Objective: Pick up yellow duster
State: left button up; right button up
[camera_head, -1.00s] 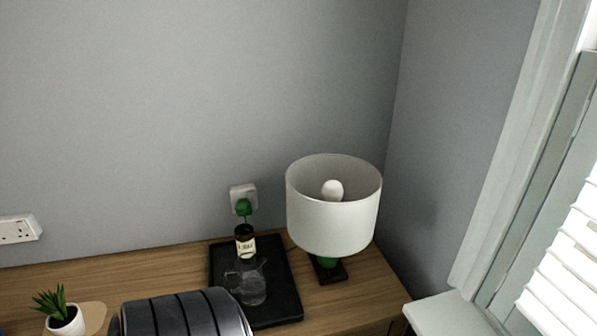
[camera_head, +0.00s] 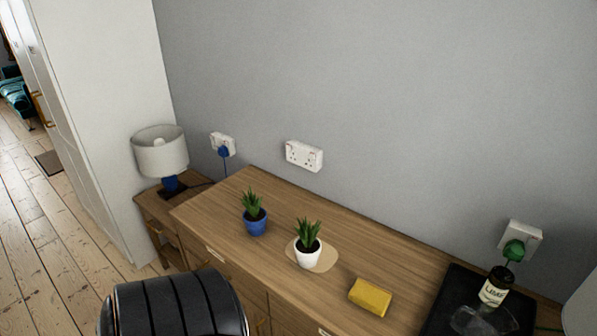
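The yellow duster (camera_head: 370,297) is a small folded block lying on the wooden sideboard top (camera_head: 335,240). It lies to the right of a white potted plant and to the left of a black tray, apart from both. Nothing covers it. Neither of my grippers shows in the head view.
A white potted plant (camera_head: 308,252) stands on a beige mat, with a blue potted plant (camera_head: 255,220) to its left. The black tray (camera_head: 440,312) at right holds a bottle (camera_head: 495,288) and a glass jug. A lamp (camera_head: 160,152) stands far left. Floorboards (camera_head: 45,235) show at left.

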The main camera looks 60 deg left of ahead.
aim_at(373, 297)
jog(key=j+u, duration=0.1)
jog(key=u, duration=1.1)
jog(key=z, duration=2.85)
jog(key=u, duration=2.85)
